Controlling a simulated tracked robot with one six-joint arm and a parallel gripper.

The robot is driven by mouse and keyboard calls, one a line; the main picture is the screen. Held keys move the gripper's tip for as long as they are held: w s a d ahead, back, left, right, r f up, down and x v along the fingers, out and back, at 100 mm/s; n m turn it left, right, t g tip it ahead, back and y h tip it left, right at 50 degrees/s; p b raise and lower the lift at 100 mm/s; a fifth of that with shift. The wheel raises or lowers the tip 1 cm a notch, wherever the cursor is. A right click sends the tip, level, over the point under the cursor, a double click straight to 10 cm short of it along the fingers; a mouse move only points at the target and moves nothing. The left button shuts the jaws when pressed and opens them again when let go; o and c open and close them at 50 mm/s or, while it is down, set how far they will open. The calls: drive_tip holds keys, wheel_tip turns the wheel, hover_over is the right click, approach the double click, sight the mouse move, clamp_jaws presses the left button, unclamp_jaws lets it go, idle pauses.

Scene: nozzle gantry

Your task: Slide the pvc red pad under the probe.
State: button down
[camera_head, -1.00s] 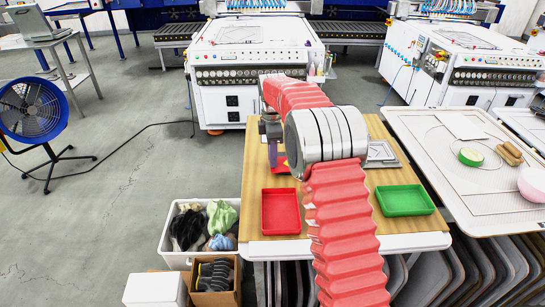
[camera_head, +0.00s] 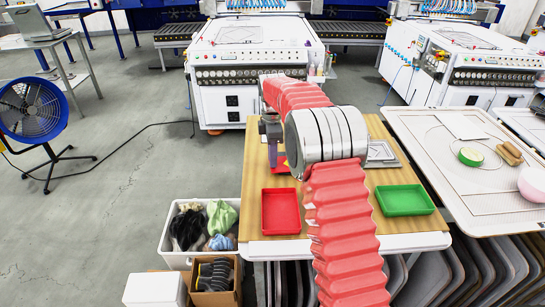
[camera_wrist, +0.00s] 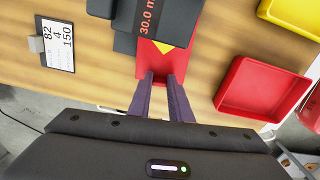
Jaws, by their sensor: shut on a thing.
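My gripper (camera_wrist: 164,78) is shut on the near end of the pad. The far part of the pad runs beneath a dark gauge (camera_wrist: 168,22) whose display reads "30.0 m", the rest cut off. The gauge hides that far end and the probe tip, so I cannot tell how the pad lies under the probe. In the head view a bit of red (camera_head: 280,161) shows beside my arm, which hides most of the gauge.
A red tray (camera_wrist: 262,88) is right of my gripper, with a yellow tray (camera_wrist: 296,12) beyond it. In the head view, a green tray (camera_head: 405,200) is at the wooden table's right.

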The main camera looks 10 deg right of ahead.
drive_tip(key=shift+f, duration=0.35)
idle(0.5)
drive_tip(key=c, duration=1.5)
unclamp_jaws()
drive_tip(key=shift+c, duration=0.2)
wheel_tip(320, 180, up, 7)
